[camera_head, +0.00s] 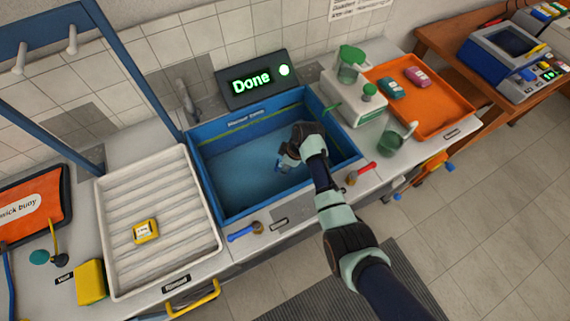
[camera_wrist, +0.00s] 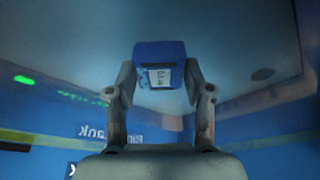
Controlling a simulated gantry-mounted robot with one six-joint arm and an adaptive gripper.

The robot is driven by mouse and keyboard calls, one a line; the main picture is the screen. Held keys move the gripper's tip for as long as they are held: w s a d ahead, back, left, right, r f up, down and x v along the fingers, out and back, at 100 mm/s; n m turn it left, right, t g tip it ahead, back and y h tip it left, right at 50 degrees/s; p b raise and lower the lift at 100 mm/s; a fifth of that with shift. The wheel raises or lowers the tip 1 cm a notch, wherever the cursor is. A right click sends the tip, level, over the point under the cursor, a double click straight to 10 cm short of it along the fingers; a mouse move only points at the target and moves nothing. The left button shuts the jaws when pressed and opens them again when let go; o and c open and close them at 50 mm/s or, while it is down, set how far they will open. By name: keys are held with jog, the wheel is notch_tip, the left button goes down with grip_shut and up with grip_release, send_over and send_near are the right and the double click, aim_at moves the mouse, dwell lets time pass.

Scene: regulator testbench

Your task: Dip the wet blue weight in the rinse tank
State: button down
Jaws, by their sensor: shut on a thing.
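The rinse tank (camera_head: 199,175) is a blue-walled basin set in the counter, with bluish water inside. My gripper (camera_head: 281,163) reaches down inside the tank, right of its middle. In the wrist view my gripper (camera_wrist: 160,90) is shut on the blue weight (camera_wrist: 158,52), a small blue block with a pale label, held between the two fingertips. In the head view the weight is mostly hidden by my gripper. Mirrored tank lettering shows in the wrist view. I cannot tell exactly how deep the weight sits.
A display (camera_head: 252,80) behind the tank reads "Done" in green. A ribbed white tray (camera_head: 160,190) with a yellow weight (camera_head: 146,231) stands left. A scale-like device (camera_head: 355,100) and an orange tray (camera_head: 440,105) with two coloured weights stand right. A tap (camera_head: 186,98) stands behind the tank.

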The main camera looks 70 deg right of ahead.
notch_tip(320, 180, up, 22)
jog(key=p, duration=2)
